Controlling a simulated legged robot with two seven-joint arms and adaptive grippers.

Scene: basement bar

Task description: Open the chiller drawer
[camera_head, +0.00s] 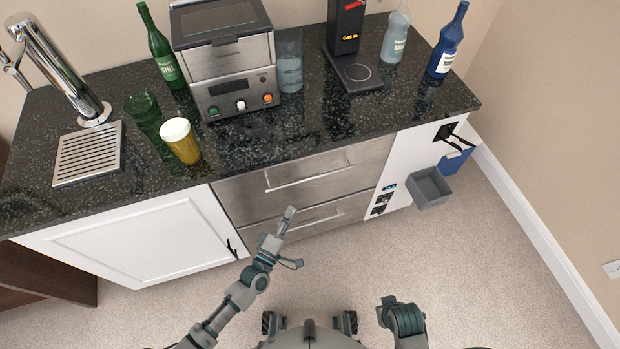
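Two steel chiller drawers are set one above the other in the counter front. The upper drawer (335,188) has a long bar handle (307,178) and looks shut. The lower drawer (345,212) has a similar handle (315,222) and also looks shut. My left gripper (288,215) is in front of the drawers, at the left part of the lower one, below the upper handle. Whether it touches the drawer front or is open or shut is unclear. Part of my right arm shows at the bottom right; its gripper does not show.
A white cabinet door (135,240) is left of the drawers. A grey open bin (428,187) sticks out from the white panel at the right. The dark counter (270,138) holds a beer glass (180,141), bottles and a steel machine (228,65). Carpet (470,260) in front is clear.

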